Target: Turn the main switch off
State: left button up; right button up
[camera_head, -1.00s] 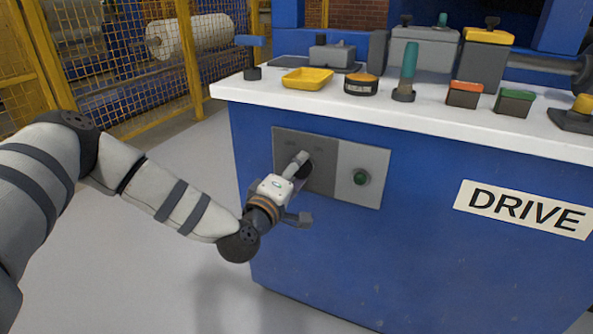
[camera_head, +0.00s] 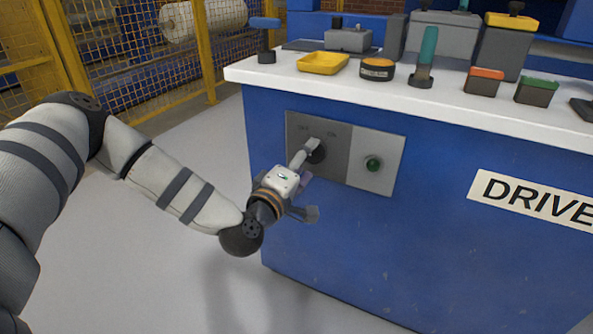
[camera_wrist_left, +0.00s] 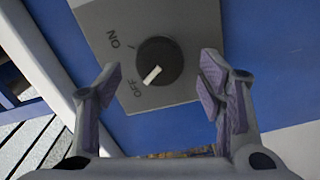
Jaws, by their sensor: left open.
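The main switch is a round black knob (camera_head: 317,154) on a grey plate (camera_head: 297,120) on the front of the blue cabinet. In the left wrist view the knob (camera_wrist_left: 164,55) has a white pointer mark, which lies toward the OFF label (camera_wrist_left: 136,90). The ON label (camera_wrist_left: 113,40) is farther up the plate. My left gripper (camera_head: 308,182) is open in front of the plate, its upper finger partly covering the knob. In the wrist view its fingers (camera_wrist_left: 160,78) are apart on either side of the knob, with nothing between them gripped. My right gripper is out of view.
A green button (camera_head: 373,164) sits on the lighter plate right of the switch. The white counter (camera_head: 440,104) above holds a yellow tray (camera_head: 323,63), a tape roll (camera_head: 377,69) and several boxes. A yellow mesh fence (camera_head: 150,80) stands behind left. The floor below is clear.

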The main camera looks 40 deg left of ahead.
pick_arm(q)
jog(key=v, duration=0.9)
jog(key=shift+s+d, duration=0.15)
jog(key=shift+s, duration=0.1)
